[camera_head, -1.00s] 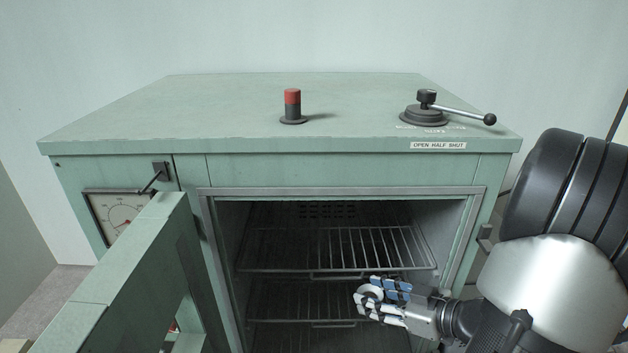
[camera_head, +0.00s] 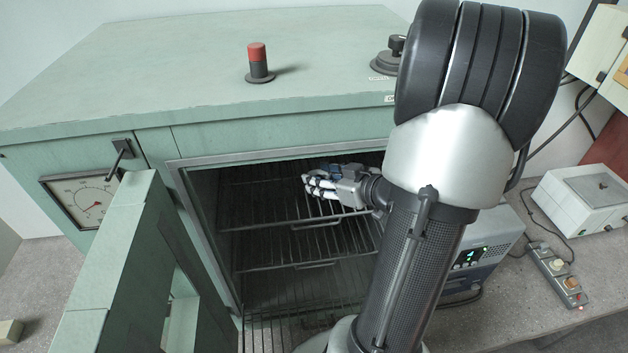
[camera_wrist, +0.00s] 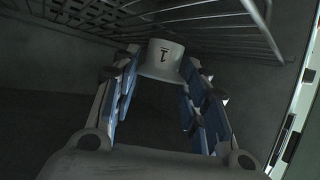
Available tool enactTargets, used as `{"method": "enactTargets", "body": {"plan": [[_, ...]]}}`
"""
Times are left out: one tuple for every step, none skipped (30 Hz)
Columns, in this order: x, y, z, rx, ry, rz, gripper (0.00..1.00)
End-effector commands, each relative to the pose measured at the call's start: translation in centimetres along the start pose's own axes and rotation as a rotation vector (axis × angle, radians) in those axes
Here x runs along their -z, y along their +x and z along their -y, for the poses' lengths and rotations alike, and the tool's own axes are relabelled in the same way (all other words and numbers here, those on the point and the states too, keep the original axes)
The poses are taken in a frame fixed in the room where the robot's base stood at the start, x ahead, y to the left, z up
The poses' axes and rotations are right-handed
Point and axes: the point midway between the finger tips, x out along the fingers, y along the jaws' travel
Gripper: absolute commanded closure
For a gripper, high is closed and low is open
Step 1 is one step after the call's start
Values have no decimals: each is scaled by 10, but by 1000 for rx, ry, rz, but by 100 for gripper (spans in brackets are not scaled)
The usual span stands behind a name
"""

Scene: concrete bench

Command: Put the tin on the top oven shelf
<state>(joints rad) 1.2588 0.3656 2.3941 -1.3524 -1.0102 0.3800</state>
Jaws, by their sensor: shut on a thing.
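The tin (camera_wrist: 165,58), a small pale cup-like thing with a dark mark, is between my fingertips in the wrist view. My gripper (camera_wrist: 160,75) is shut on it. In the head view my gripper (camera_head: 318,186) is inside the oven, in front of the upper wire shelf (camera_head: 262,212) as seen in the picture. I cannot tell the tin from the fingers there. Wire rack bars (camera_wrist: 205,22) run across the top of the wrist picture, apart from the tin; the mark on the tin looks upside down. The green oven (camera_head: 130,100) stands open.
The oven door (camera_head: 115,265) is swung open at the left. A lower wire shelf (camera_head: 270,266) lies below the upper one. The oven's metal frame edges the opening. A grey instrument (camera_head: 485,260) and a small control box (camera_head: 558,275) stand at the right.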

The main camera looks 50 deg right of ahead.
Motion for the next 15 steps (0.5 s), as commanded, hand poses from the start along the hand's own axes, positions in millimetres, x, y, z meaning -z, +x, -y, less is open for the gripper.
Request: {"method": "enactTargets", "body": {"plan": [[4, 8, 1, 4, -1, 0, 86], [5, 11, 0, 3, -1, 1, 86], [7, 14, 0, 2, -1, 1, 86], [8, 16, 0, 2, -1, 1, 86], [8, 18, 0, 1, 0, 1, 86], [10, 20, 0, 0, -1, 0, 86], [11, 22, 0, 1, -1, 0, 86], [12, 26, 0, 2, -2, 0, 86], [9, 30, 0, 2, 3, 2, 86], [2, 31, 0, 2, 6, 4, 86], [-3, 33, 1, 2, 6, 4, 86], [-9, 36, 1, 1, 6, 4, 86], [-12, 38, 0, 1, 5, 3, 86], [-15, 39, 1, 1, 4, 3, 86], [-18, 40, 1, 1, 3, 2, 86]]}}
